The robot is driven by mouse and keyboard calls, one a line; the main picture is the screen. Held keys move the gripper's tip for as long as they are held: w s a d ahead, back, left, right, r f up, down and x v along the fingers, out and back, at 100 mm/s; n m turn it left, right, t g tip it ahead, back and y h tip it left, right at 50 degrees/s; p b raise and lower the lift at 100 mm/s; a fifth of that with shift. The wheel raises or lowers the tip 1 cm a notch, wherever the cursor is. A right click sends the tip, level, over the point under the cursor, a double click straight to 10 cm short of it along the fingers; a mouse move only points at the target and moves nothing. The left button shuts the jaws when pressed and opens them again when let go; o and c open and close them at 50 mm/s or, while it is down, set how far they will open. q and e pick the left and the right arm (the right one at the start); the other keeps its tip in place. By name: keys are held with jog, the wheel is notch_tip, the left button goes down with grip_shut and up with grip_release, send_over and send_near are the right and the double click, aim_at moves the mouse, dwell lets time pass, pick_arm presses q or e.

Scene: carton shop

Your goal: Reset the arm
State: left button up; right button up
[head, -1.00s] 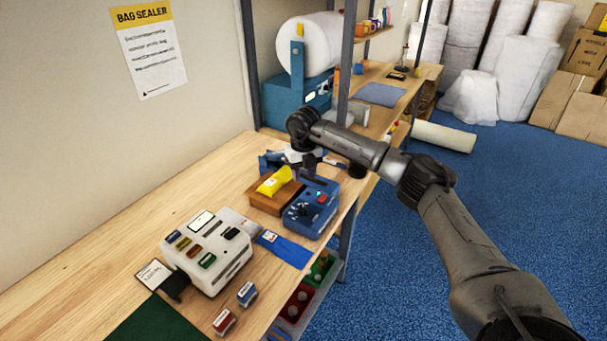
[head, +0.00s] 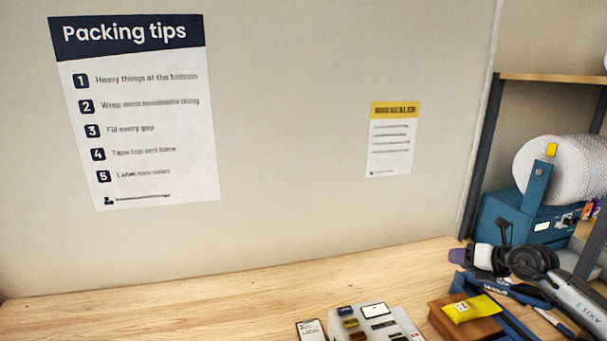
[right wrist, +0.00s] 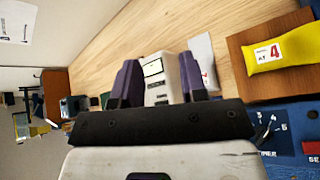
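My right arm enters the head view from the right edge. Its right gripper (head: 464,257) is above the back of the bench, with its purple fingers pointing left toward the wall side. In the right wrist view the two purple fingers of the gripper (right wrist: 160,82) stand apart with nothing between them, so it is open and empty. The yellow packet (head: 470,308) lies on a brown wooden block (head: 440,318), apart from the gripper. My left gripper is in neither view.
A white device with coloured labels (head: 407,318) stands on the wooden bench (head: 230,300). The bench's left part is clear. A blue machine with a white roll (head: 565,168) stands beside a dark shelf post (head: 483,150). Posters hang on the wall.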

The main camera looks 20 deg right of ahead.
jog(key=s+a+r+m+t+h, duration=0.2)
jog(key=a+r+m+t+h, duration=0.15)
jog(key=r+m, duration=0.35)
jog(key=s+a+r+m+t+h, duration=0.1)
jog(key=a+r+m+t+h, duration=0.2)
jog(key=r+m+t+h, duration=0.5)
jog(key=s+a+r+m+t+h, duration=0.15)
jog(key=a+r+m, duration=0.25)
jog(key=r, duration=0.6)
jog(key=s+a+f+m+g+y, duration=0.35)
jog(key=a+f, duration=0.25)
jog(key=f, duration=0.4)
jog(key=s+a+f+m+g+y, duration=0.2)
jog(key=s+a+f+g, duration=0.3)
jog(key=f, duration=0.6)
jog(key=s+a+f+m+g+y, duration=0.2)
jog(key=s+a+f+g, duration=0.3)
jog(key=f, duration=0.5)
jog(key=s+a+f+m+g+y, duration=0.1)
jog(key=s+a+f+m+g, duration=0.2)
jog(key=s+f, duration=1)
jog(key=s+a+f+g+y, duration=0.25)
jog(key=s+f+g, duration=0.25)
jog(key=s+f, duration=0.75)
notch_tip(320, 180, up, 15)
jog(key=p, duration=1.4)
jog(key=shift+a+t+h, duration=0.35)
jog(key=shift+a+h, duration=0.05)
